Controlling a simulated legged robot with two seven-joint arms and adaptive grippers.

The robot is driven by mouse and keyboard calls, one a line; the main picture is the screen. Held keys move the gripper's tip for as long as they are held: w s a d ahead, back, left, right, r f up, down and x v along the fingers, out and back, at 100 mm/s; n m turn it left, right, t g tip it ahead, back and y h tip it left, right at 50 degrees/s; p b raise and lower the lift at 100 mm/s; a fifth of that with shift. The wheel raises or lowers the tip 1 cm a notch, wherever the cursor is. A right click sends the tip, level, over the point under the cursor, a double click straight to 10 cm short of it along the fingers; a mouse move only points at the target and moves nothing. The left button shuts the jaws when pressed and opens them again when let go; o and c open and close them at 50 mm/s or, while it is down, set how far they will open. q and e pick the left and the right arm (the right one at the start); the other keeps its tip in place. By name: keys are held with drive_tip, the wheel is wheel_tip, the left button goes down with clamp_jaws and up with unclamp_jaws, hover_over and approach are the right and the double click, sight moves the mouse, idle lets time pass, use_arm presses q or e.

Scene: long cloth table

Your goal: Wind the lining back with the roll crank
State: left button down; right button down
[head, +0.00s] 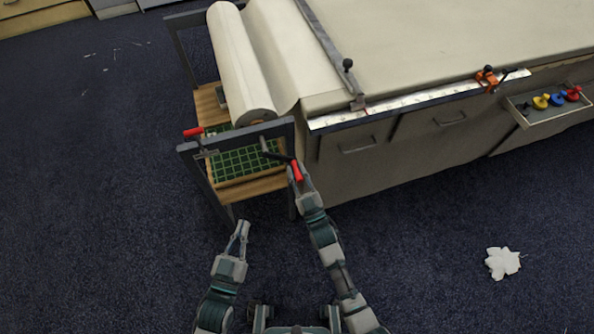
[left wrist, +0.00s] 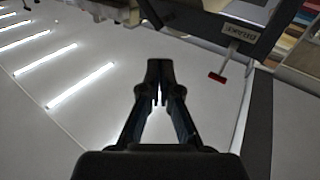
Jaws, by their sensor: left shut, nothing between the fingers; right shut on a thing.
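The cream roll of lining (head: 238,70) lies in a dark frame (head: 262,128) at the table's left end. Its loose sheet (head: 272,45) runs onto the table. The dark roll crank (head: 272,152) sticks out from the frame's near side and ends in a red grip (head: 297,171). My right gripper (head: 295,176) is shut on that red grip, partly covering it. My left gripper (head: 242,226) is shut and empty, in front of the frame and apart from it. Its closed fingers also show in the left wrist view (left wrist: 159,80).
A red-ended lever (head: 193,132) sits at the frame's left; a red-ended part also shows in the left wrist view (left wrist: 217,77). A green grid mat (head: 240,163) lies on the wooden shelf.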

drive_tip(key=shift+r, duration=0.1)
